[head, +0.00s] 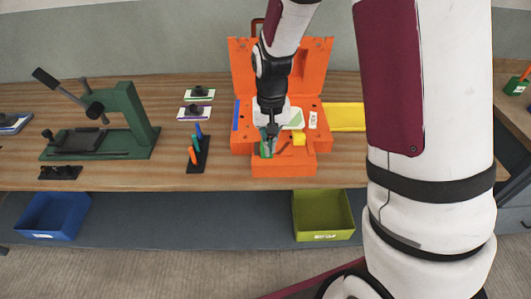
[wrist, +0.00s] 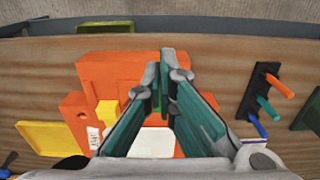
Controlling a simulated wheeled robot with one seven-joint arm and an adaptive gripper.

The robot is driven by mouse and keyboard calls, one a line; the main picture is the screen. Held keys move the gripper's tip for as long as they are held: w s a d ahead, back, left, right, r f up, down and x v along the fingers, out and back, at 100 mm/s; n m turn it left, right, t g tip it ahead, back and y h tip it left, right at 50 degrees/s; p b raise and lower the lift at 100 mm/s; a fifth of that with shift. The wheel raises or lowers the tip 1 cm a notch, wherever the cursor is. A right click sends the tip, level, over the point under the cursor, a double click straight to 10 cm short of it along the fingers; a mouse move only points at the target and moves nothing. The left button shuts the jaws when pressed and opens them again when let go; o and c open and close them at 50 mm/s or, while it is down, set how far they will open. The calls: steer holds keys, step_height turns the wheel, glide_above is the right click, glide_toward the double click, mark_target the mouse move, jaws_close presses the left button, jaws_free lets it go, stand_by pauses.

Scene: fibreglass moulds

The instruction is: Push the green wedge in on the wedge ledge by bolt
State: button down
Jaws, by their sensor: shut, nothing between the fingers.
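The orange mould (head: 283,168) stands open on the bench, its lid upright at the back and a low ledge at the front. The green wedge (head: 265,150) is at the front left of the mould, mostly hidden by my gripper (head: 268,139). In the wrist view a small patch of green (wrist: 155,101) shows between the fingers. My gripper (wrist: 160,63) is shut and empty, pointing down over the front ledge beside the green wedge. I cannot tell whether it touches. A yellow block (head: 299,140) sits right of it. I cannot make out the bolt.
A black rack (head: 197,158) with coloured pegs and a green press (head: 120,120) stand to the left. A yellow tray (head: 346,117) lies right of the mould. Blue (head: 52,215) and green (head: 322,215) bins are below.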

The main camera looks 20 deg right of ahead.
mark_target(269, 165)
steer(key=w+f, duration=0.1)
steer(key=f, duration=0.2)
steer(key=w+f+p, duration=0.1)
steer(key=f, duration=0.3)
steer(key=w+d+f, duration=0.1)
steer(key=f, duration=0.2)
steer(key=shift+f+p, duration=0.3)
steer(key=shift+w, duration=0.35)
steer(key=shift+d, duration=0.1)
steer(key=w+b, duration=0.1)
steer(key=w, duration=0.1)
steer(key=w+d+b, duration=0.1)
steer(key=w, duration=0.1)
steer(key=w+d+b, duration=0.1)
steer(key=w+b, duration=0.1)
steer(key=shift+w, duration=0.15)
